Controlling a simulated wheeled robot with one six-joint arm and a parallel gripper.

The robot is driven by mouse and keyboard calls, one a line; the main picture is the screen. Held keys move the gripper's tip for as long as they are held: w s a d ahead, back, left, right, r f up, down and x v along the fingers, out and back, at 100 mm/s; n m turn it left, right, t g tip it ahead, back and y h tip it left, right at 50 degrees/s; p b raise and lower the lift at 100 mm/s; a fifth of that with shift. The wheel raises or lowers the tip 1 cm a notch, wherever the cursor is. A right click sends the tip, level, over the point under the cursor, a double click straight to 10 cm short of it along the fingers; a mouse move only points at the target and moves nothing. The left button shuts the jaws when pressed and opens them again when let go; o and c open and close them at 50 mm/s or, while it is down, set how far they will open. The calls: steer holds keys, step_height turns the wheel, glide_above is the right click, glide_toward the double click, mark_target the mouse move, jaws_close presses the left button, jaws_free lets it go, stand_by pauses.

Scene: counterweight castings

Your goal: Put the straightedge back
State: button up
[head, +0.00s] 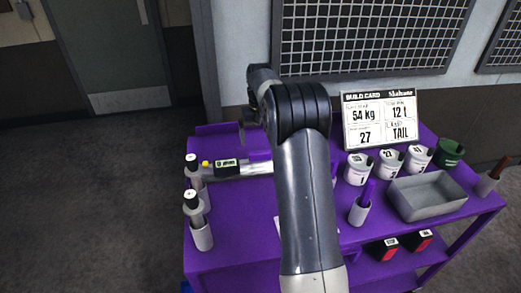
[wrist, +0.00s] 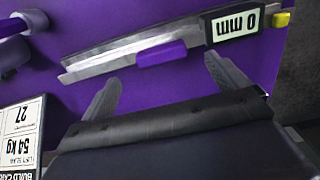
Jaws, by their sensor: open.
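A long flat silver bar with a dark readout box and a yellow end, which looks like the straightedge (head: 250,169), lies at the left of the purple cart top. It also shows in the wrist view (wrist: 125,55), its readout showing "0 mm". A purple block (wrist: 161,53) sits against the middle of the bar; I cannot tell whether it is a grip or part of the cart. My gripper (wrist: 163,69) is open and empty, its two fingers apart, pointing at the block and bar.
The purple cart (head: 240,240) carries two dark-topped tools in grey cups (head: 201,236) at left. Several small pots (head: 358,170), a grey tray (head: 430,197) and a build card (head: 381,120) stand at right. The front left of the top is clear.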

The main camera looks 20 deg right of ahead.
mark_target(260, 153)
steer(key=shift+r, duration=2.25)
steer(key=shift+f, duration=0.15)
step_height(260, 153, down, 11)
steer(key=shift+f+p, duration=0.15)
steer(key=shift+p, duration=0.45)
steer(key=shift+r+b, duration=0.4)
steer(key=shift+r, duration=1.1)
